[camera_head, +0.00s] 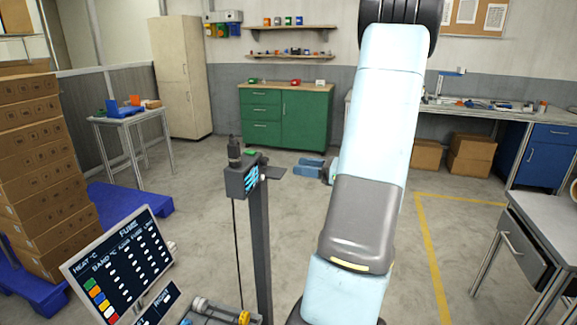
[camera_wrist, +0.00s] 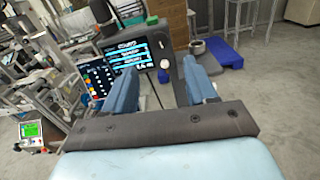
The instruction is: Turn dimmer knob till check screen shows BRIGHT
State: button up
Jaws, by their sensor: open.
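A dark box with a lit screen stands on a grey post in the head view (camera_head: 241,180). In the wrist view its screen (camera_wrist: 130,58) shows rows of blue and white text, too small to read surely. A small pale round knob (camera_wrist: 164,64) is on the box's face, right of the screen; I cannot tell whether it is the dimmer. My gripper (camera_head: 303,167) is open and empty, its blue fingers pointing toward the box from the right. In the wrist view my gripper (camera_wrist: 158,66) has its fingers apart, with the knob between them in line of sight, apparently without contact.
A tilted panel headed FUME (camera_head: 120,265) stands at lower left, with coloured squares. Stacked cartons (camera_head: 42,165) rest on a blue pallet (camera_head: 125,208) at left. A green cabinet (camera_head: 285,117) is at the back, a grey workbench (camera_head: 540,215) at right.

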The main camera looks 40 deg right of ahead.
jog(key=shift+v, duration=1.8)
jog(key=s+a+r+n+g+h, duration=0.1)
jog(key=s+a+r+n+g, duration=0.1)
jog(key=a+n+g, duration=0.75)
jog(key=s+a+r+n+g+h, duration=0.15)
jog(key=a+n, duration=0.35)
jog(key=a, duration=0.9)
jog(key=s+a+r+n+t+h, duration=0.1)
jog(key=s+a+r+n+h, duration=0.1)
jog(key=n, duration=0.5)
jog(key=s+a+r+n+t+h, duration=0.1)
jog(key=s+a+r+n+h, duration=0.2)
jog(key=s+r+n+h, duration=0.2)
jog(key=shift+s+a+n+h, duration=0.15)
jog(key=shift+s+n+h, duration=0.6)
jog(key=shift+s+n, duration=0.8)
jog(key=shift+s+m, duration=0.25)
jog(key=shift+m, duration=0.05)
jog(key=shift+c, duration=0.5)
